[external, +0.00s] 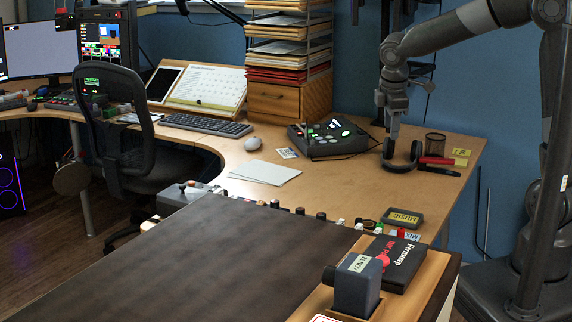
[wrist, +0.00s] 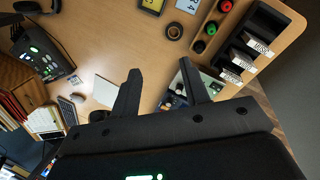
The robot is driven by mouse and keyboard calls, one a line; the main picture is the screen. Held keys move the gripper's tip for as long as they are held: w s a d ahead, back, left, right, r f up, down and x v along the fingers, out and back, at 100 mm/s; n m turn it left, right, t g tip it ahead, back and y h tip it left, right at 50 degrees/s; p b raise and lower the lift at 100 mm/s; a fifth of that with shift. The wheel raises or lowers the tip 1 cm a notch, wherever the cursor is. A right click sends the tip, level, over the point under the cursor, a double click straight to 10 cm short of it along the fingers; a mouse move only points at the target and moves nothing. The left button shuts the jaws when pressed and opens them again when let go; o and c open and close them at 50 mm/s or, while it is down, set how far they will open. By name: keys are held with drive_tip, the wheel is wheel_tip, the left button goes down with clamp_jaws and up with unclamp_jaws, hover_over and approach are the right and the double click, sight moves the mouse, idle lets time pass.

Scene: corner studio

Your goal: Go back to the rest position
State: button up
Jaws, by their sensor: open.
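My gripper (external: 394,128) hangs down at the end of my arm near the right part of the wooden desk in the external view, small and dark there. In the wrist view my gripper (wrist: 158,82) shows two black fingers spread well apart with nothing held between them. Desk surface and small items show beyond the fingers. A dark curved thing that looks like headphones (external: 402,166) is just below my gripper in the external picture. I cannot tell how far the fingers are from it.
A control box (external: 328,138) with lit buttons stands on the desk (external: 335,185), with a mesh cup (external: 435,145) farther right. A dark-topped surface (external: 200,265) fills the front, with a grey block (external: 354,287) and black box (external: 398,262) at its right.

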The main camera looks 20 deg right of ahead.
drive_tip(key=s+d+r+m+t, duration=0.1)
drive_tip(key=s+d+m, duration=0.4)
drive_tip(key=d, duration=0.3)
drive_tip(key=s+d+r+m+t, duration=0.1)
drive_tip(key=s+d+r+m, duration=0.1)
drive_tip(key=s+d+m, duration=0.3)
drive_tip(key=s+d+r+m+y, duration=0.1)
drive_tip(key=s+d+m, duration=0.4)
drive_tip(key=d, duration=0.6)
drive_tip(key=shift+s+r+m+t, duration=0.3)
drive_tip(key=shift+r+m+t, duration=0.1)
drive_tip(key=shift+r+m, duration=0.25)
idle(0.8)
